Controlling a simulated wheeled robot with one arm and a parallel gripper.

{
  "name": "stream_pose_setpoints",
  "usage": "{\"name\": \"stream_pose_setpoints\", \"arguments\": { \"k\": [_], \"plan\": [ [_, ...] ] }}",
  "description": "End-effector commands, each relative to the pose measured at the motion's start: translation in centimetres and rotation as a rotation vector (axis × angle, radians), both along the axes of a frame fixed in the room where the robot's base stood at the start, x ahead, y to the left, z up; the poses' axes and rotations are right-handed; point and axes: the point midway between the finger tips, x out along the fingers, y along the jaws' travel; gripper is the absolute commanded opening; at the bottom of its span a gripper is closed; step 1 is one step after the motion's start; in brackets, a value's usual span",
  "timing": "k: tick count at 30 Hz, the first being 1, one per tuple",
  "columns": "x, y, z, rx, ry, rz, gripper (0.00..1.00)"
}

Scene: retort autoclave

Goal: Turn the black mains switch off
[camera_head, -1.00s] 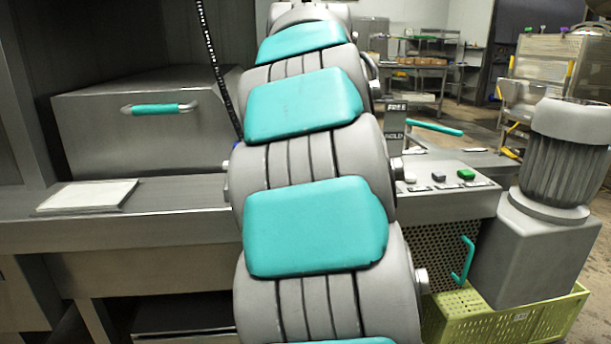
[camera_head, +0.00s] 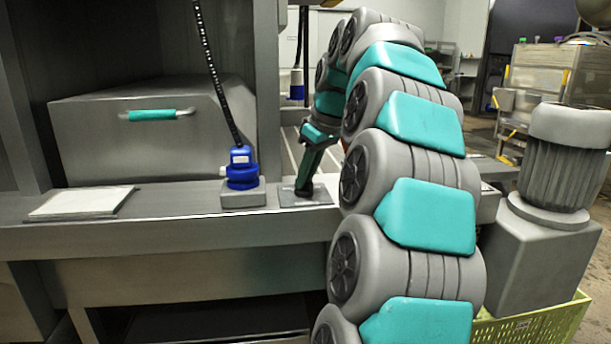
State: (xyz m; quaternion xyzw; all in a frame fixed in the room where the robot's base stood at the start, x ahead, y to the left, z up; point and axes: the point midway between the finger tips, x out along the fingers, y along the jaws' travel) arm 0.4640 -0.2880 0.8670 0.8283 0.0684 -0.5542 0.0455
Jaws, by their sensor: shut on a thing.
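My gripper (camera_head: 303,187) points down at a small dark plate (camera_head: 318,198) on the front ledge, right of the blue device. Its fingers are shut on a small dark thing standing on that plate, which looks like the black mains switch. The fingers cover most of it, so its turn position cannot be made out. My arm arches down to it from the right.
A blue device (camera_head: 242,168) on a grey block stands just left of my gripper, with a black corrugated cable rising from it. A white pad (camera_head: 80,203) lies on the ledge at left. A steel box (camera_head: 140,145) with a teal handle is behind. A ribbed motor (camera_head: 560,165) stands at right.

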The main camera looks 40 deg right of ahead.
Motion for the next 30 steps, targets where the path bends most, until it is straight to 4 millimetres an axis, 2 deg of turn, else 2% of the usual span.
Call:
{"name": "stream_pose_setpoints", "arguments": {
  "k": [7, 22, 23, 30],
  "plan": [
    [0.06, -0.06, 0.04, 0.0, -0.001, 0.071, 0.0],
    [0.01, -0.07, 0.12, -0.001, -0.002, 0.086, 0.0],
    [0.01, -0.08, 0.12, -0.002, -0.002, 0.086, 0.2],
    [0.01, -0.07, 0.09, -0.001, -0.001, 0.086, 0.47]
  ]
}}
